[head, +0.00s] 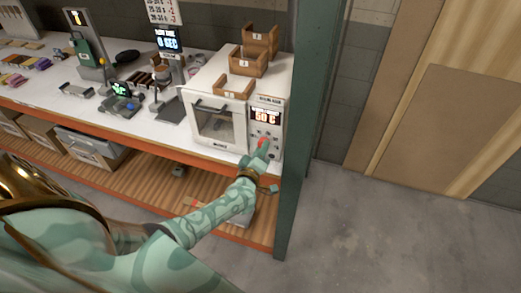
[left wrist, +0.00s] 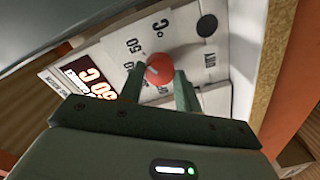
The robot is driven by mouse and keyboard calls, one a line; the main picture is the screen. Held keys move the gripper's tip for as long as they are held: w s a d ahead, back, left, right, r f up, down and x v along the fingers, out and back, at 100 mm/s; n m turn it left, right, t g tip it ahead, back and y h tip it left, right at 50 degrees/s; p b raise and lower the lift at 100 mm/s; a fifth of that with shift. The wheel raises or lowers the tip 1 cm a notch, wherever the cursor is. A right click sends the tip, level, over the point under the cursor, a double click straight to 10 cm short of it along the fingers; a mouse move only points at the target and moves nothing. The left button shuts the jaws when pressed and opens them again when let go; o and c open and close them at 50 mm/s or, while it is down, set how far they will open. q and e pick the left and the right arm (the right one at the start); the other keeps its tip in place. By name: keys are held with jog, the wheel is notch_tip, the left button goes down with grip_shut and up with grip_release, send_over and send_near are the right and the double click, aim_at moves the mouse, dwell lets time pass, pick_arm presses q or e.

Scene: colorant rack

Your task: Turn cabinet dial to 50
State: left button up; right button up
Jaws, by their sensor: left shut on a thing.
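The cabinet is a white oven-like box (head: 217,118) with a dark window, standing at the right end of the bench. Its control panel has a lit display (head: 265,117) that reads 50 C; the display also shows, turned over, in the left wrist view (left wrist: 88,82). The dial is a red round knob (left wrist: 160,69) below the display, with printed marks around it. My left gripper (left wrist: 160,88) is shut on the dial, one finger on each side. In the head view the left gripper (head: 262,150) reaches the panel and partly covers the dial. My right gripper is not in view.
Wooden boxes (head: 248,63) stand on top of the cabinet. A green post (head: 302,120) rises close to the right of the panel. Several tools and devices, including a small scale (head: 122,98), stand left along the white bench top. The floor at right is clear.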

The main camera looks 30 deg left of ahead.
pick_arm(q)
jog(key=shift+f, duration=0.15)
jog(key=o, duration=1)
jog(key=shift+c, duration=0.2)
jog(key=p+v, duration=0.2)
jog(key=v, duration=1.4)
jog(key=shift+s, duration=0.15)
